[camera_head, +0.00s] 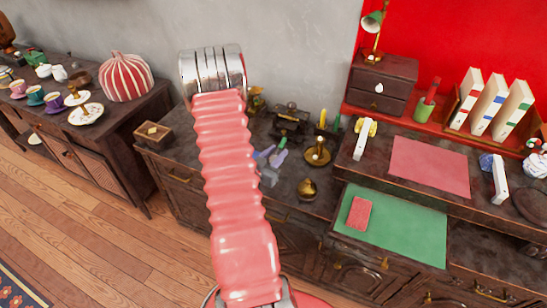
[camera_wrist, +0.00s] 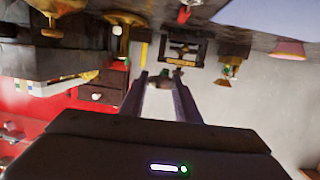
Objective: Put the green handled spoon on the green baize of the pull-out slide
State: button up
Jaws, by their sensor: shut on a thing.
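My gripper (camera_head: 272,157) is over the dark sideboard top, left of the pull-out slide, mostly beyond my pink arm. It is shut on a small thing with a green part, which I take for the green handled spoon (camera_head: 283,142). In the wrist view the spoon (camera_wrist: 178,73) is a small dark and green shape at the fingertips (camera_wrist: 161,78); its bowl cannot be made out. The green baize (camera_head: 412,228) covers the pull-out slide at the right front. A red book-like block (camera_head: 359,213) lies on its left part.
A brass bell-like pot (camera_head: 307,189) and a brass candlestick (camera_head: 317,152) stand between my gripper and the slide. A white block (camera_head: 361,140) stands behind the slide, beside a pink mat (camera_head: 430,166). The baize right of the red block is clear.

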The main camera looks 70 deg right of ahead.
jog(key=w+a+r+n+t+y, duration=0.15)
jog(key=w+a+n+t, duration=0.35)
jog(key=w, duration=0.6)
jog(key=w+a+r+n+t+y, duration=0.15)
jog(key=w+a+t, duration=0.35)
jog(key=w, duration=0.7)
jog(key=w+a+r+n+t, duration=0.25)
jog(key=w+a, duration=0.45)
jog(key=w, duration=0.4)
jog(key=w+a+r+n+t+y, duration=0.1)
jog(key=w+a+n+t+y, duration=0.1)
jog(key=a, duration=1)
jog(key=w+a+r+n+t+y, duration=0.2)
jog(key=w+a+n+y, duration=0.3)
jog(key=a, duration=0.8)
jog(key=w+a+r+n+t+y, duration=0.1)
jog(key=w+a+n+y, duration=0.3)
jog(key=w+a, duration=0.4)
jog(key=a+t+y, duration=0.1)
jog(key=a, duration=0.3)
jog(key=shift+a+r+y, duration=0.25)
jog(key=shift+y, duration=0.05)
jog(key=shift+s, duration=0.1)
